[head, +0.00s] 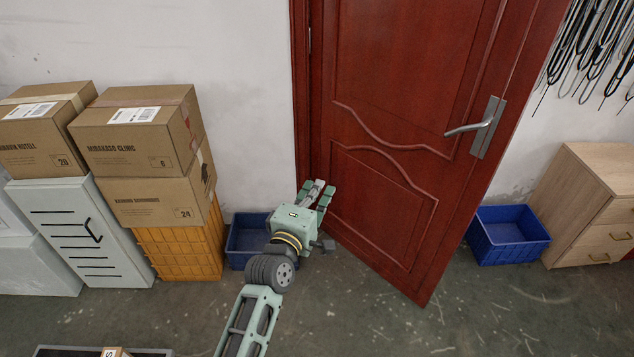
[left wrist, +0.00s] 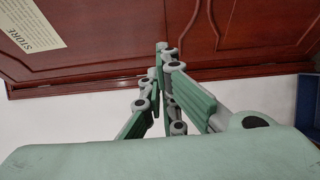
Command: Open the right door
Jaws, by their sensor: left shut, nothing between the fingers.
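The red door (head: 395,120) stands ajar in the head view. Its right edge and lower corner are swung out toward me, and its left side is by the red frame (head: 301,100). A silver lever handle (head: 482,127) sits near its right edge. My left gripper (head: 320,187) is at the lower left of the door, well away from the handle. In the left wrist view its fingers (left wrist: 166,50) are shut and empty, in front of a white wall and red door panels (left wrist: 120,35). I cannot tell whether they touch the door. My right gripper is not in view.
Stacked cardboard boxes (head: 130,140), an orange crate (head: 180,252) and a blue bin (head: 245,240) stand left of the door. Another blue bin (head: 507,235) and a wooden drawer cabinet (head: 590,205) stand right. Cables (head: 592,45) hang at the upper right. The front floor is mostly clear.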

